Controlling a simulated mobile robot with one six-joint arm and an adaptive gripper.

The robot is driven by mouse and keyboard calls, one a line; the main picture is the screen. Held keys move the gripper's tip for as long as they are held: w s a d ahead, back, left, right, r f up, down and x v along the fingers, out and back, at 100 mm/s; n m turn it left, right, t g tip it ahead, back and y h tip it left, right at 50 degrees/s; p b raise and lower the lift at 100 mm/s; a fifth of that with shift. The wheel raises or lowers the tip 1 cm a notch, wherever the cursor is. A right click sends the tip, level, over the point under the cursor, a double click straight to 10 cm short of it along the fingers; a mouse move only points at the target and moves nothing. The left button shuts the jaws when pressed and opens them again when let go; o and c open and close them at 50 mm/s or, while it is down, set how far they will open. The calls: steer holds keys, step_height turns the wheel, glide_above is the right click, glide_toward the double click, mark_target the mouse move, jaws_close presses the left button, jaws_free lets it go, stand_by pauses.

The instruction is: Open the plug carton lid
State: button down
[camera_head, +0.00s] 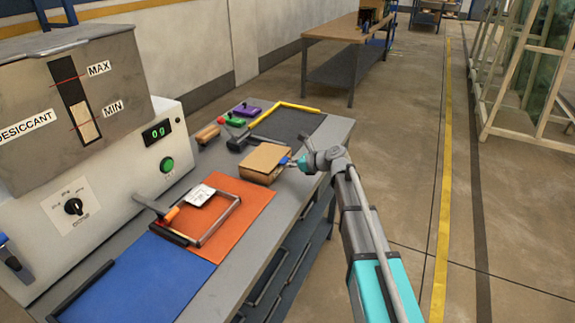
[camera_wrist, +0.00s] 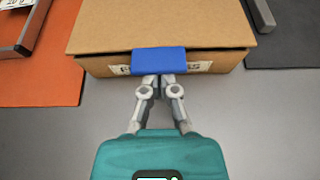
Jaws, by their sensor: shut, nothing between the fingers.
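The plug carton (camera_head: 265,162) is a small brown cardboard box on the grey bench, between the orange mat and the dark mat. It also fills the top of the wrist view (camera_wrist: 160,25). Its lid looks down, with a thin dark gap along the front edge. A blue tab (camera_wrist: 158,61) hangs over the middle of the front edge and partly covers a printed label. My gripper (camera_head: 290,163) is at the carton's front side. In the wrist view its fingertips (camera_wrist: 158,79) are together just at the tab's lower edge; whether they touch it I cannot tell.
An orange mat (camera_head: 245,205) with a metal frame lies left of the carton, and a blue mat (camera_head: 150,280) nearer. A dark mat with a yellow bar (camera_head: 300,107) lies beyond. The desiccant machine (camera_head: 110,150) stands along the bench's back.

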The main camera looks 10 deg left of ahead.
mark_target(277, 159)
steer(key=shift+w+a+r+p, duration=0.1)
steer(key=shift+a+r+p, duration=0.1)
steer(key=shift+r+p, duration=0.8)
steer(key=shift+a+r+p, duration=0.15)
steer(key=shift+r+p, duration=0.75)
steer(key=shift+r, duration=0.25)
steer(key=shift+w+a+r+p, duration=0.15)
steer(key=shift+a+r+p, duration=0.35)
steer(key=shift+r+p, duration=0.3)
steer(key=shift+w+a+r+p, duration=0.2)
steer(key=shift+a+r+p, duration=0.25)
steer(key=shift+r+p, duration=0.35)
steer(key=shift+w+a+r+p, duration=0.15)
steer(key=shift+a+r+p, duration=0.35)
steer(key=shift+r+p, duration=0.3)
steer(key=shift+a, duration=0.1)
steer(key=a+r+p, duration=0.1)
steer(key=w+a+r+p, duration=0.1)
steer(key=a, duration=0.1)
steer(key=a+r+p, duration=0.1)
steer(key=shift+w+a, duration=0.15)
steer(key=shift+w, duration=0.2)
steer(key=shift+a, duration=0.1)
